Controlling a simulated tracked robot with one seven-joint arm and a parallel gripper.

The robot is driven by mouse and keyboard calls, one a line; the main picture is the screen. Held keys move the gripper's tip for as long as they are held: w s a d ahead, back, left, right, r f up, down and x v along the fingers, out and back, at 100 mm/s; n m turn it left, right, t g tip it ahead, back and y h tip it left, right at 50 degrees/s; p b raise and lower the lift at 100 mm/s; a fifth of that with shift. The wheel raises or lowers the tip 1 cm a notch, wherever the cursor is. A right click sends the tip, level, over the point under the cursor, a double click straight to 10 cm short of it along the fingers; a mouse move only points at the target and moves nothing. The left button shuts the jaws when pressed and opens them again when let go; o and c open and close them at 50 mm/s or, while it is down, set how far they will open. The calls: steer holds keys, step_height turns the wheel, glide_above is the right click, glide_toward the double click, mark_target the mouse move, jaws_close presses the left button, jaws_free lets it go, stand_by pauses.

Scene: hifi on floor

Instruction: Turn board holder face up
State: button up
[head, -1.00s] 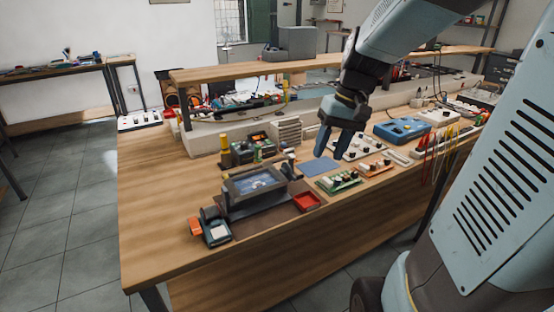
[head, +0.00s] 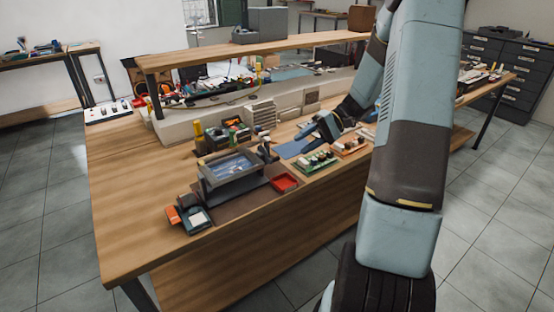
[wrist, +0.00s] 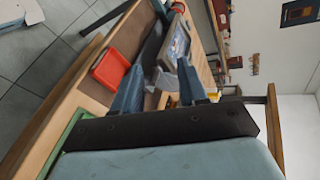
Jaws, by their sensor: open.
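The thing I take for the board holder (head: 232,167) is a dark grey frame around a bluish panel. It rests tilted on a brown mat (head: 256,196) near the bench's front. It also shows in the wrist view (wrist: 176,42), beyond my fingers. My gripper (head: 300,132) is open, low over the bench to the right of the holder, with its fingers pointing left toward it. In the wrist view my gripper (wrist: 157,70) shows both fingers spread with no object clearly held between them. Whether the fingers touch anything is unclear.
A red tray (head: 285,183) sits right of the holder, with a green board (head: 318,160) and an orange board (head: 350,145) farther right. A small device with a screen (head: 194,218) stands front left. A raised shelf (head: 265,52) runs behind. The bench's left part is bare.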

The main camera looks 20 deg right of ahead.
mark_target(278, 159)
steer(key=w+d+f+t+y, duration=0.1)
steer(key=d+f, duration=0.1)
steer(key=w+d+f+m+t+y, duration=0.1)
steer(key=d+f+y, duration=0.1)
steer(key=w+d+f+t+y, duration=0.1)
steer(key=f, duration=0.2)
steer(key=shift+w+d, duration=0.4)
steer(key=a, duration=0.9)
steer(key=w+a+f, duration=0.1)
steer(key=a, duration=0.3)
steer(key=shift+a, duration=0.3)
steer(key=c, duration=0.7)
steer(key=shift+s+f, duration=0.1)
jaws_close()
